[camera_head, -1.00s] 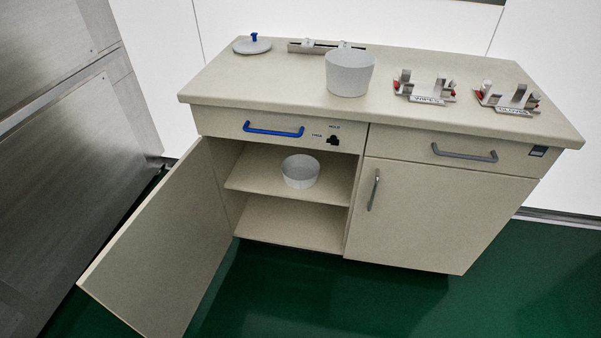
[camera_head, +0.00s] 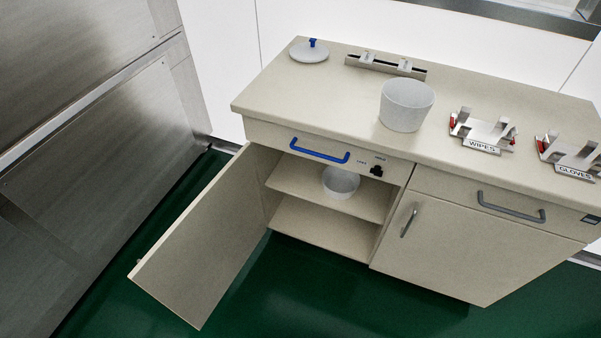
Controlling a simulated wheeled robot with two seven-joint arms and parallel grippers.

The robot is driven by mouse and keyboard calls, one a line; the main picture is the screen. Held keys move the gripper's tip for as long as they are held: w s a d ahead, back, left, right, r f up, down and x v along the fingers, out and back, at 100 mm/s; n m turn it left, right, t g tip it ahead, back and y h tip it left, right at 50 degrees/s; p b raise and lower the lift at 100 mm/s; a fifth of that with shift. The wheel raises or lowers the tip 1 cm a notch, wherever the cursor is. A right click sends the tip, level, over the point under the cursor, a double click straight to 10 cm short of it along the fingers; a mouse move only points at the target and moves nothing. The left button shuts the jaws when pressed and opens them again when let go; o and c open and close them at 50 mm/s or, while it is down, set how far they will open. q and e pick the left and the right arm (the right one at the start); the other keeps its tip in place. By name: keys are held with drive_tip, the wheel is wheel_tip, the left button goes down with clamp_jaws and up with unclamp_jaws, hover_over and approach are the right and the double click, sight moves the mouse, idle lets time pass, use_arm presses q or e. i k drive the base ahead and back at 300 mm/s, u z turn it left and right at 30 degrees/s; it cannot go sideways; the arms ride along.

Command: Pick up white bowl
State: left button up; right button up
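A white bowl (camera_head: 340,183) stands upright on the upper shelf (camera_head: 298,191) inside the open left compartment of a beige cabinet. Its upper edge is partly hidden by the drawer front above it. A larger pale bucket-like container (camera_head: 406,105) stands on the countertop. Neither of my grippers is in view, so I cannot see what they hold.
The left cabinet door (camera_head: 205,240) stands open towards me. The right door (camera_head: 465,245) is shut. A lid with a blue knob (camera_head: 310,52), a wipes holder (camera_head: 482,132) and a gloves holder (camera_head: 570,157) are on the counter. A steel wall (camera_head: 90,130) stands left; green floor (camera_head: 330,295) in front is clear.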

sight(339, 184)
drive_tip(key=u, duration=0.3)
drive_tip(key=i, duration=1.05)
drive_tip(key=z, duration=0.4)
